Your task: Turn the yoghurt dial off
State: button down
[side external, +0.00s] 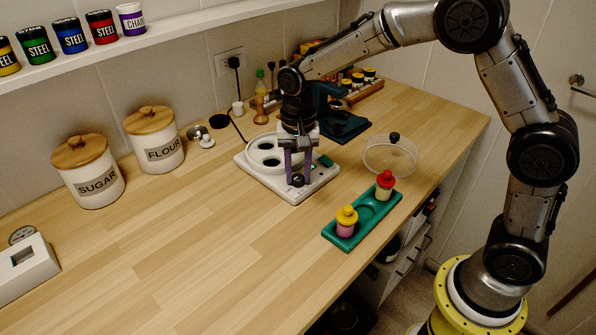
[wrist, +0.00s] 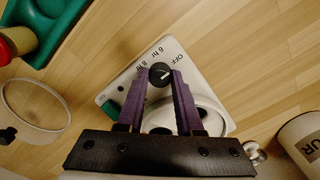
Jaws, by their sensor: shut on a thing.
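The white yoghurt maker (side external: 318,188) stands on the counter near the wall end, with round wells in its top. Its black dial (wrist: 160,72) sits at the front corner of the base, with OFF, 6 hr and 8 hr printed beside it. A pale mark shows on the dial, but I cannot tell which label it points at. My gripper (wrist: 161,75) has its two purple fingers shut on the dial, one on each side. In the side view my gripper (side external: 298,178) points straight down over the dial, which is partly hidden between the fingertips.
A green tray (side external: 371,219) with a yellow-topped jar (side external: 346,221) and a red-topped jar (side external: 385,185) lies to the right. A clear lid (side external: 390,158) rests behind it. Flour (side external: 154,139) and sugar (side external: 88,171) canisters stand left.

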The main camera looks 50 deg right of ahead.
aim_at(298, 176)
jog(key=shift+r, duration=0.1)
dwell(0.3)
jog(key=c, duration=0.6)
grip_release()
jog(key=shift+o, duration=0.2)
notch_tip(298, 176, up, 14)
